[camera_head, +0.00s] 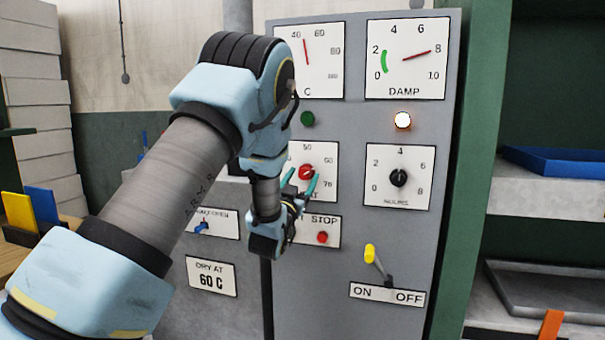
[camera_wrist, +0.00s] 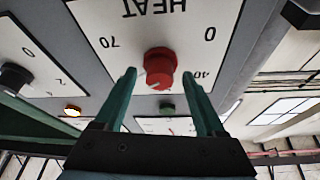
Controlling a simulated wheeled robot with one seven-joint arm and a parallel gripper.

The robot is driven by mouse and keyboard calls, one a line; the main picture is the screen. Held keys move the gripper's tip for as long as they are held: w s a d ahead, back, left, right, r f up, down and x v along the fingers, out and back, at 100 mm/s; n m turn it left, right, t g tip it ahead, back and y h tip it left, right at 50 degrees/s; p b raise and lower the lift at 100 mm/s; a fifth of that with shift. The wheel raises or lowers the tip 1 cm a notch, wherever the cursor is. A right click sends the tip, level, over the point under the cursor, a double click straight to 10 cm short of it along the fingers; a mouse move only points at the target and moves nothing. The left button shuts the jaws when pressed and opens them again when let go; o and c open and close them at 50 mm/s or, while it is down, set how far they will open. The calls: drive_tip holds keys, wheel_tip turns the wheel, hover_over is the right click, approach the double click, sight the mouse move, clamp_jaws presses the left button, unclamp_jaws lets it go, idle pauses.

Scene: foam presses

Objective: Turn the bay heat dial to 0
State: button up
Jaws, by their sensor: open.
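The heat dial is a red knob (camera_wrist: 160,66) on a white plate (camera_wrist: 92,28) marked HEAT, with 0, 40 and 70 visible, upside down in the wrist view. In the head view the red knob (camera_head: 305,171) is partly hidden by my arm. Its exact setting is too small to read. My gripper (camera_wrist: 159,76) is open, with its green fingertips on either side of the knob and a gap at each side. In the head view my gripper (camera_head: 302,181) is in front of the heat plate. I cannot tell how far the fingers overlap the knob in depth.
On the same grey panel are a black hours dial (camera_head: 399,178), a red stop button (camera_head: 322,237), a yellow-tipped ON/OFF lever (camera_head: 370,254), a green lamp (camera_head: 307,118) and a lit lamp (camera_head: 402,120). Shelves with a blue tray (camera_head: 560,163) stand at the right.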

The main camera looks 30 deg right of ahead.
drive_tip(key=shift+w+d, duration=0.1)
drive_tip(key=shift+d, duration=0.05)
clamp_jaws()
idle(0.6)
